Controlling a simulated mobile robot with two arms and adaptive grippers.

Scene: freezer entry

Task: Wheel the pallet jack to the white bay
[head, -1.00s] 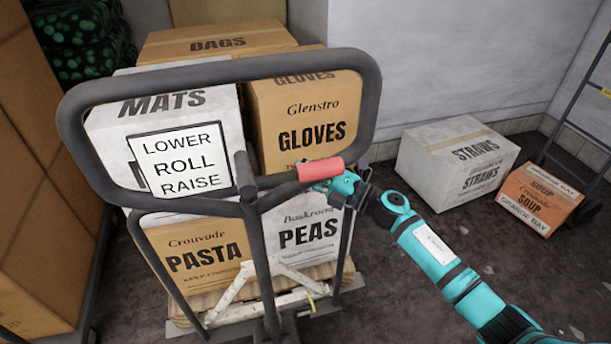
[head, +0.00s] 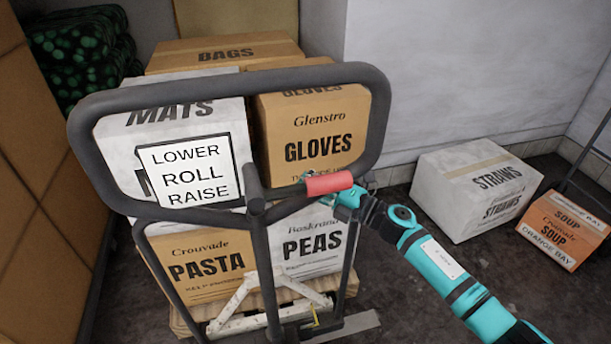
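The pallet jack's dark looped handle (head: 236,79) stands upright before me. Its white sign (head: 184,170) reads LOWER, ROLL, RAISE. A red grip (head: 329,183) sits right of the handle's post. My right gripper (head: 325,188), teal and dark, is at this grip and looks shut on it, its fingers partly hidden behind. Behind the handle are boxes marked MATS (head: 125,137), GLOVES (head: 316,148), BAGS (head: 222,55), PASTA (head: 205,268) and PEAS (head: 312,247), stacked on a wooden pallet (head: 182,322). My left gripper is out of view. No white bay is recognisable.
A white STRAWS box (head: 450,195) and an orange SOUP box (head: 562,230) stand on the floor at right, by the pale wall (head: 450,80). Dark floor (head: 405,310) shows bare to the right of the jack.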

